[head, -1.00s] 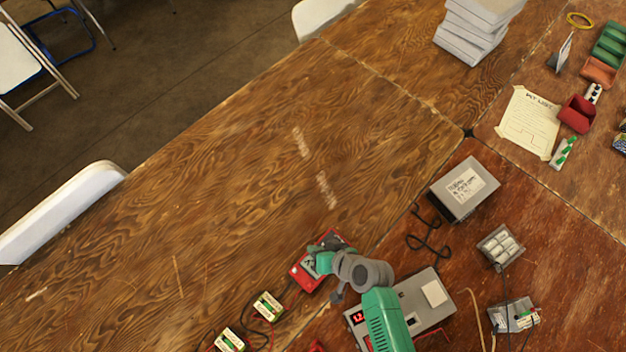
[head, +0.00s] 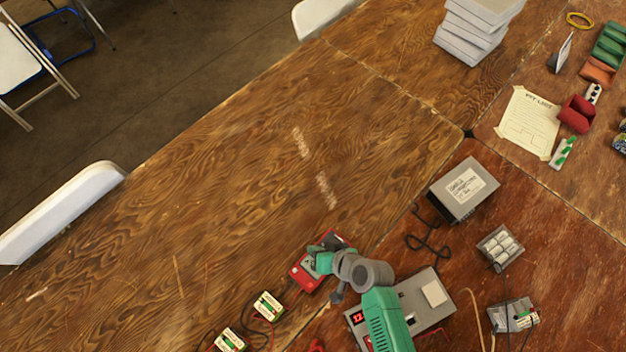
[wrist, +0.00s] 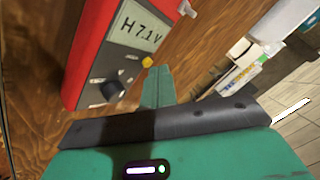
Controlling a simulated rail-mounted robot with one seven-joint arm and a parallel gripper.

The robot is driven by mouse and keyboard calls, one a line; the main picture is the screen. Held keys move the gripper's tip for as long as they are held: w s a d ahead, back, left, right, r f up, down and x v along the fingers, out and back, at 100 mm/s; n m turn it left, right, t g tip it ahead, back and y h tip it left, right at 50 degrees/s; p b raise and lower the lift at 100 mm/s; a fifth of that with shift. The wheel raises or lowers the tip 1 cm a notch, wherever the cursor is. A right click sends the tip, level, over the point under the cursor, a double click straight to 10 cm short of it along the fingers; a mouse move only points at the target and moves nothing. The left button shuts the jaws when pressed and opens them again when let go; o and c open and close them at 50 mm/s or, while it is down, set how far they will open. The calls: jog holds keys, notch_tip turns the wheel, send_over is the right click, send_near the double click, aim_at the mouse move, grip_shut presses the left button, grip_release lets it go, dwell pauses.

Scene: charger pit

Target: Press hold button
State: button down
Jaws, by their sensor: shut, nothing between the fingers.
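The red meter (head: 303,279) lies on the wooden table, partly covered by my gripper and wrist in the head view. In the wrist view the meter (wrist: 84,45) shows a display (wrist: 137,27) reading "H 7.1 V". A black knob (wrist: 113,91) and a small round yellow button (wrist: 147,62) are on its face; the small labels are not legible. My gripper (wrist: 159,70) is shut and empty, with its green fingertips just beside and below the yellow button. Whether they touch it, I cannot tell. My gripper is over the meter in the head view (head: 322,261).
Battery packs (head: 268,306) with wires lie left of the meter. A grey charger (head: 434,293) with a red display is to the right, partly behind my arm. A grey box (head: 464,188) stands farther back. The table beyond the meter is clear.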

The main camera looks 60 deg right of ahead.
jog(key=shift+r, duration=0.4)
notch_tip(320, 180, up, 5)
jog(key=p, duration=0.4)
jog(key=shift+p, duration=0.4)
dwell(0.5)
